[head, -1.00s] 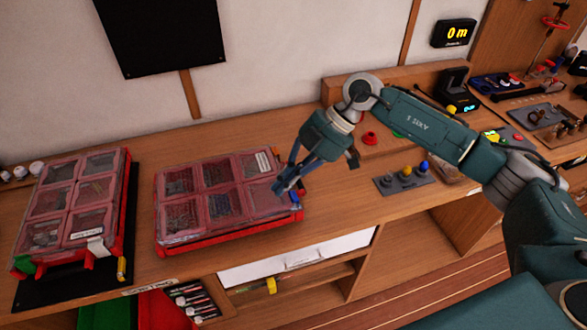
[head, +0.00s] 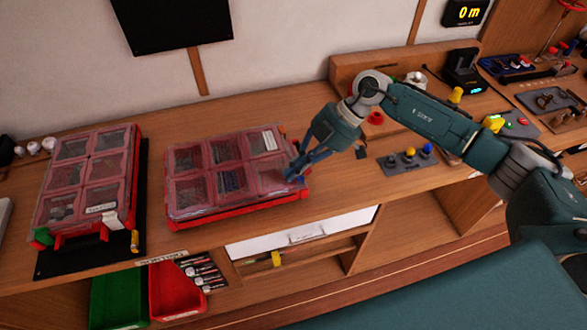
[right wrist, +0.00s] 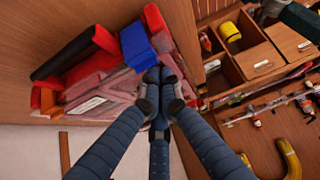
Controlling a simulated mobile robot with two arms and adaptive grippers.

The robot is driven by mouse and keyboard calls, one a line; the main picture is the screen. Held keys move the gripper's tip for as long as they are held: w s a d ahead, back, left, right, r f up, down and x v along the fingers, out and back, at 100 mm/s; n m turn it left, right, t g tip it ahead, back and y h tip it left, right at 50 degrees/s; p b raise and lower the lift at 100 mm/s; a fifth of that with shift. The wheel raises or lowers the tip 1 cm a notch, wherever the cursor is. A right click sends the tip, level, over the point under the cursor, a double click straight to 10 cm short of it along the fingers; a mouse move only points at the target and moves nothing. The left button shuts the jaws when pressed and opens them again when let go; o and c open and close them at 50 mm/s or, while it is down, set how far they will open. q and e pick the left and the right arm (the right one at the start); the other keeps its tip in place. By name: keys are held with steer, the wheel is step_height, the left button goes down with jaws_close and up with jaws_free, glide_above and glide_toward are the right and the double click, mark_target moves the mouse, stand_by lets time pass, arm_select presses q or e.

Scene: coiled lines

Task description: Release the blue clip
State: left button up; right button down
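A red organizer case (head: 190,222) with a clear lid over several compartments lies on the bench. In the right wrist view, the blue clip (right wrist: 135,40) sits on the edge of this case (right wrist: 90,100), beside a red clip (right wrist: 154,18). My right gripper (right wrist: 158,75) has its fingers drawn together, with the tips at the near edge of the blue clip. I cannot tell whether they touch it. In the head view, the right gripper (head: 293,175) is at the case's right front corner and largely hides the blue clip. My left gripper is out of view.
A second red case (head: 120,222) lies on a black mat at the left. A plate with coloured knobs (head: 405,160) sits to the right of the gripper. Red (head: 175,290) and green (head: 118,300) bins are below the bench front.

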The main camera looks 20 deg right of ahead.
steer(key=shift+d+y+b, duration=0.45)
steer(key=shift+y+b, duration=0.05)
steer(key=shift+y, duration=0.1)
steer(key=d+y+b, duration=0.2)
steer(key=y+b, duration=0.1)
steer(key=d+f+y+b, duration=0.1)
steer(key=d+y+b, duration=0.1)
steer(key=y+b, duration=0.1)
steer(key=shift+d+f+b, duration=0.1)
steer(key=shift+b, duration=0.7)
steer(key=shift+d+y+b, duration=0.3)
steer(key=shift+r, duration=0.25)
step_height(320, 180, up, 4)
steer(key=a+p, duration=0.2)
steer(key=p, duration=0.3)
steer(key=f+b+v, duration=0.2)
steer(key=b+v, duration=0.3)
steer(key=v, duration=0.4)
steer(key=shift+d+f+b, duration=0.3)
steer(key=shift+d+b, duration=0.05)
steer(key=shift+d, duration=0.05)
